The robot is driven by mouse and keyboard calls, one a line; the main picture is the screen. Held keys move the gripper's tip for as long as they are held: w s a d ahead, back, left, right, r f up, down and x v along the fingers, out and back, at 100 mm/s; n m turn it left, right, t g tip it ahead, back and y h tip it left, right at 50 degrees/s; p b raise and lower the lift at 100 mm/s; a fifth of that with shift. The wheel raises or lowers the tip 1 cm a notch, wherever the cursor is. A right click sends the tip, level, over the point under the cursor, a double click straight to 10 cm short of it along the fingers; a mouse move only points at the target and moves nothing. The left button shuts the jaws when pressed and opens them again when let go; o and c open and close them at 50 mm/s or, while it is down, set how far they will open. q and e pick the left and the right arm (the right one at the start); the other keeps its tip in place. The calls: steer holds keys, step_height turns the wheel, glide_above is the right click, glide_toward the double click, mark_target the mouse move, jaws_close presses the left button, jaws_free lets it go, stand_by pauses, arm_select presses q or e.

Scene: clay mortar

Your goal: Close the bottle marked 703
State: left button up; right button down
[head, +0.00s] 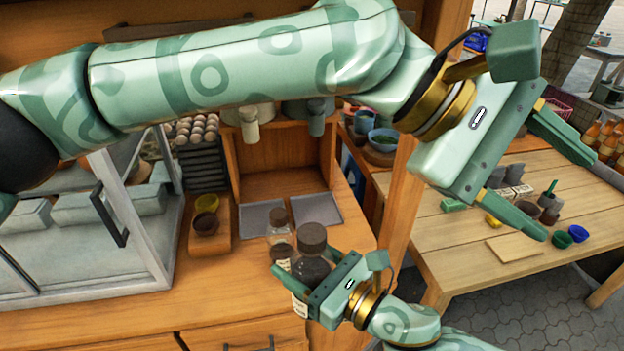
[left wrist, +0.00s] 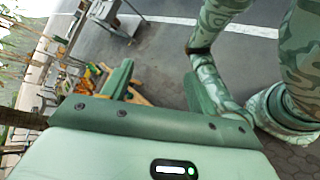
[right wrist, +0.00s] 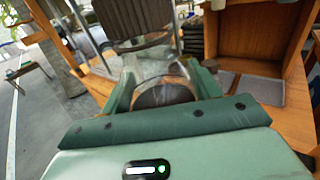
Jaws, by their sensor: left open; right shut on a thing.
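A glass bottle with dark contents and a dark brown cap (head: 312,237) stands at the front of the wooden counter. My right gripper (head: 300,272) is shut around this front bottle (head: 311,268). The right wrist view shows its ribbed brown cap (right wrist: 135,20) above the glass. The label numbers are not readable, and I cannot tell how tightly either cap sits. My left gripper (head: 566,193) is open and empty, high at the right, away from the bottles.
Two grey trays (head: 262,217) lie behind the bottles. A wooden block with small bowls (head: 206,222) and a glass cabinet (head: 85,235) stand to the left. A wooden post (head: 402,205) separates the counter from a table (head: 480,255) with cups and blocks. My left arm crosses the upper view.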

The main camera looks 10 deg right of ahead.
arm_select(q)
steer(key=w+a+f+m+t+y, duration=0.1)
steer(key=w+a+f+t+y, duration=0.2)
steer(key=w+a+f+y, duration=0.5)
steer(key=t+y, duration=0.3)
glide_above(312, 232)
steer(key=shift+a, duration=0.1)
steer(key=shift+f, duration=0.15)
steer(key=shift+f, duration=3.9)
